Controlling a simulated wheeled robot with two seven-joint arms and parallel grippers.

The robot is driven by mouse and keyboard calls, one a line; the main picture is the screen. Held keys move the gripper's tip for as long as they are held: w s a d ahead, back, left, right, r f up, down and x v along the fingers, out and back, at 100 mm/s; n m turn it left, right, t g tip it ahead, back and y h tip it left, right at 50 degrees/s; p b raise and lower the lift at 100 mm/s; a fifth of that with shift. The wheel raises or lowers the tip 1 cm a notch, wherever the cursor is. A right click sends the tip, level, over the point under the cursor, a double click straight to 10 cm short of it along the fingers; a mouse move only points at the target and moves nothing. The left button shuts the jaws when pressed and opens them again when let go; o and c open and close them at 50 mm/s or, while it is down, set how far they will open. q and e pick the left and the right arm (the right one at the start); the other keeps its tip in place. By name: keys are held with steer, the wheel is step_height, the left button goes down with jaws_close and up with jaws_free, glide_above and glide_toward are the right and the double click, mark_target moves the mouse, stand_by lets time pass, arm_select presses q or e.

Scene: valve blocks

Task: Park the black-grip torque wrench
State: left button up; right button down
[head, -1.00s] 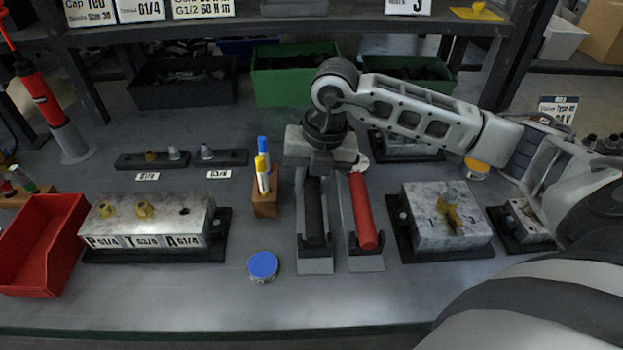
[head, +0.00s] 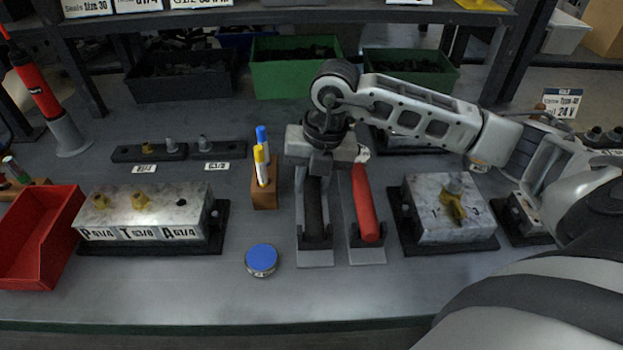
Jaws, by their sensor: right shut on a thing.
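The black-grip torque wrench (head: 313,208) lies in the left cradle (head: 317,257), its black grip pointing toward the front of the bench. My right gripper (head: 317,172) is over the far end of this wrench and shut on it; the gripper body hides the wrench's head and the fingertips are hard to see. A red-grip torque wrench (head: 366,205) lies in the right cradle (head: 368,256), parallel and just to the right. My left gripper is not in view.
A wooden block (head: 265,195) with markers stands close left of the cradles. A blue-topped tin (head: 261,259) is in front. Valve blocks stand to the left (head: 150,210) and right (head: 446,207). A red bin (head: 38,238) is far left. The front strip of bench is clear.

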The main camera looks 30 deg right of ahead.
steer(key=c, duration=1)
jaws_free()
steer(key=shift+r, duration=0.1)
steer(key=shift+c, duration=0.2)
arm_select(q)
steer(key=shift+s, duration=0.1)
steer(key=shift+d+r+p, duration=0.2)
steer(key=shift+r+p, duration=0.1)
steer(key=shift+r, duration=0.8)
arm_select(e)
step_height(320, 180, up, 16)
steer(key=s+d, duration=0.1)
steer(key=d, duration=0.1)
steer(key=shift+s, duration=0.3)
